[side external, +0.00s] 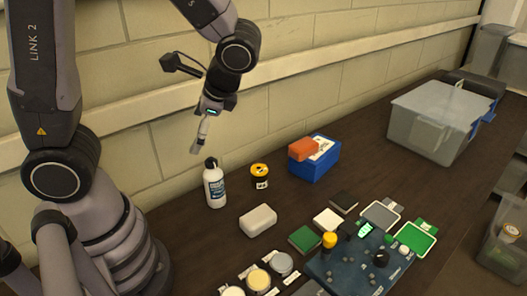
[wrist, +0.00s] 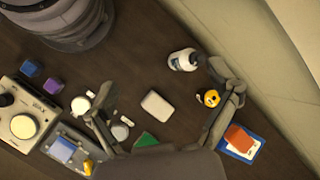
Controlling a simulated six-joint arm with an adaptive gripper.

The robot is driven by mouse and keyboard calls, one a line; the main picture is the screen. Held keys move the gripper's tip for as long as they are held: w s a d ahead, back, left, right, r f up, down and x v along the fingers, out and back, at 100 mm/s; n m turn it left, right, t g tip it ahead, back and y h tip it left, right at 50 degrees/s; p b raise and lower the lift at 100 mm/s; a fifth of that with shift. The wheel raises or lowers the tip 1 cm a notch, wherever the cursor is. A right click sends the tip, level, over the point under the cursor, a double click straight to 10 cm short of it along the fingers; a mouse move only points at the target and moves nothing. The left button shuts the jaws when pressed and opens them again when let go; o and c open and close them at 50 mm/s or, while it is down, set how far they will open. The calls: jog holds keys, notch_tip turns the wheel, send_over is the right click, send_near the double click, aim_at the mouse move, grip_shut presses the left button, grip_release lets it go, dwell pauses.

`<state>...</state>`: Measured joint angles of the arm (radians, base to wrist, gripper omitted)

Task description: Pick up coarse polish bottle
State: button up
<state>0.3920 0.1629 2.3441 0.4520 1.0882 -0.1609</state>
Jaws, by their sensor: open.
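A white bottle with a black cap and a dark blue label (side external: 215,188) stands upright on the dark bench near the wall. Its label is too small to read; it is the only bottle of this kind I see. It also shows in the wrist view (wrist: 182,60), beyond the tip of the right-hand finger. My gripper (side external: 198,146) is above the bottle in the side view, apart from it. In the wrist view my gripper (wrist: 160,85) has its fingers spread wide with nothing held between them.
A yellow-and-black tin (side external: 260,176) stands right of the bottle. A pale block (side external: 258,220) lies in front. A blue box (side external: 316,160) carries an orange block (side external: 303,148). Pads, round tins and a dark blue board (side external: 345,268) fill the front. A clear bin (side external: 420,120) stands behind.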

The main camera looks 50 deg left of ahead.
notch_tip(320, 180, down, 11)
jog(key=w+d+m+y, duration=0.2)
jog(key=w+m+y, duration=0.1)
jog(key=m+y, duration=0.4)
jog(key=m+t+y, duration=0.4)
jog(key=m+t, duration=0.5)
send_near(215, 189)
jog(key=shift+s+d+r, duration=0.25)
jog(key=shift+d+r, duration=0.4)
jog(key=shift+r, duration=0.25)
jog(key=shift+f+t+h, duration=0.3)
jog(key=shift+f, duration=0.1)
jog(key=shift+a+f+m, duration=0.1)
jog(key=shift+a+m, duration=0.2)
jog(key=shift+m, duration=0.1)
jog(key=x, duration=0.8)
jog(key=shift+f+x, duration=0.2)
jog(key=shift+x, duration=2.45)
jog(key=shift+s+a, duration=0.1)
jog(key=shift+s, duration=0.05)
jog(key=c, duration=1.3)
